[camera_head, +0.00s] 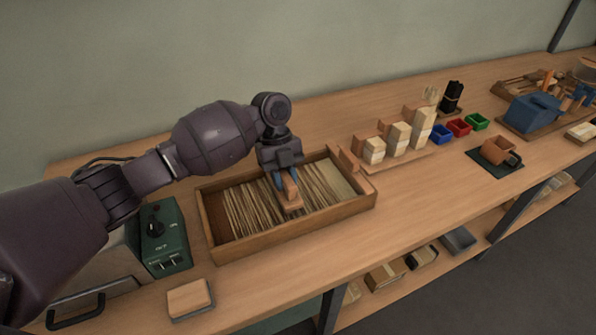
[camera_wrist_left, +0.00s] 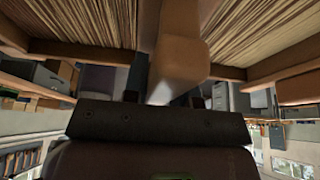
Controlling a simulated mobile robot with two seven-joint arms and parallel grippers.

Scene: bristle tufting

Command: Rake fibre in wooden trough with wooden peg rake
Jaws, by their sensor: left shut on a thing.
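The wooden trough (camera_head: 292,238) stands on the bench with strands of tan fibre (camera_head: 250,208) lying across its floor. My left gripper (camera_head: 285,182) is over the middle of the trough, pointing down, shut on the wooden peg rake (camera_head: 292,203). The rake's wooden body is low over the fibre; its pegs are hidden, and I cannot tell whether they touch the fibre. In the left wrist view the rake (camera_wrist_left: 180,50) runs up from the jaws, with fibre (camera_wrist_left: 70,22) on both sides. My right gripper is not in view.
A green control box (camera_head: 163,238) stands left of the trough, and a small wooden block (camera_head: 189,298) lies at the front edge. Stepped pale bundles (camera_head: 398,138) stand right of the trough. Red (camera_head: 459,127), green and blue bins sit farther right. The bench in front of the bundles is clear.

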